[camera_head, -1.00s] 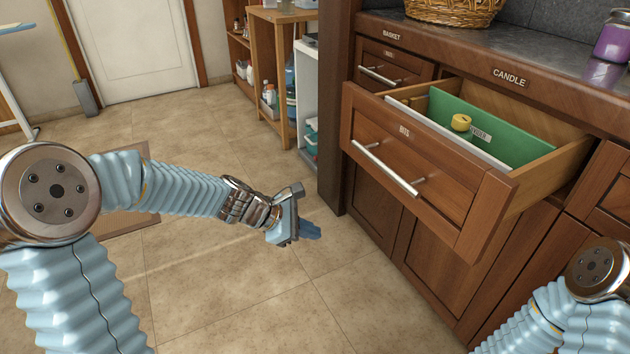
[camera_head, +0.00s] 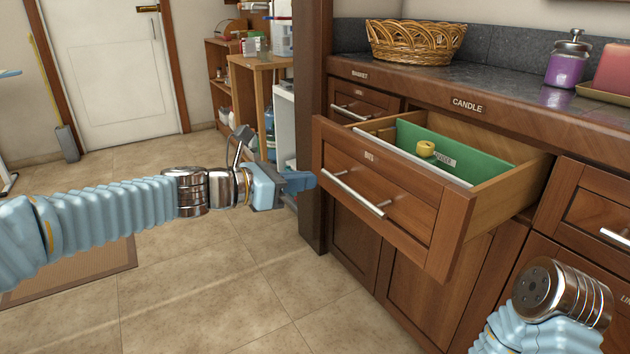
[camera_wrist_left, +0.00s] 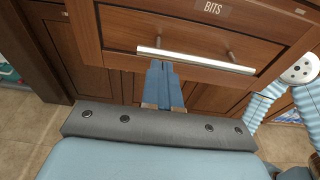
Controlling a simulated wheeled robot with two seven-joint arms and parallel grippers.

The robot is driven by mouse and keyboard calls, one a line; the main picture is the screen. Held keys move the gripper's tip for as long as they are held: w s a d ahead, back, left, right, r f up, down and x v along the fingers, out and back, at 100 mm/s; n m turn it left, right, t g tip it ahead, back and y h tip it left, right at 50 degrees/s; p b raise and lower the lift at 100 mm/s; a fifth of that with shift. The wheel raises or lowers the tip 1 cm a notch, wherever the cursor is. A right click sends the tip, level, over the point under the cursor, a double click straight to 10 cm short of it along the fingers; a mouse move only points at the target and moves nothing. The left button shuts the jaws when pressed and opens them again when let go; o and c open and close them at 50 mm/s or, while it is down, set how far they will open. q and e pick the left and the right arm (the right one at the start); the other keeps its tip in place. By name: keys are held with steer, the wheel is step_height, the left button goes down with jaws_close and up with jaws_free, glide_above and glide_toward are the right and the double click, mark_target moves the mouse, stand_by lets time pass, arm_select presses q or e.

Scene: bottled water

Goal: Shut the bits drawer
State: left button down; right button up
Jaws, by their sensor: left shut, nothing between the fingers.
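The bits drawer (camera_head: 385,188) stands pulled out from the wooden cabinet, with a silver bar handle and a small label on its front. Inside are a green panel (camera_head: 458,150) and a small yellow round object (camera_head: 426,148). My left gripper (camera_head: 308,181) is shut and empty, just left of the drawer's front. In the left wrist view, the closed blue fingers (camera_wrist_left: 163,85) point toward the drawer front (camera_wrist_left: 120,28), near and below its handle (camera_wrist_left: 195,60). I cannot tell whether they touch it. My right gripper is out of frame; only part of my right arm shows at the lower right.
The counter (camera_head: 485,92) above holds a wicker basket (camera_head: 415,42), a purple jar (camera_head: 567,62) and a red candle on a tray (camera_head: 603,92). A smaller closed drawer (camera_head: 362,102) is behind the open one. Tiled floor (camera_head: 220,280) in front is clear.

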mark_target(329, 178)
arm_select(q)
steer(key=shift+x, duration=1.65)
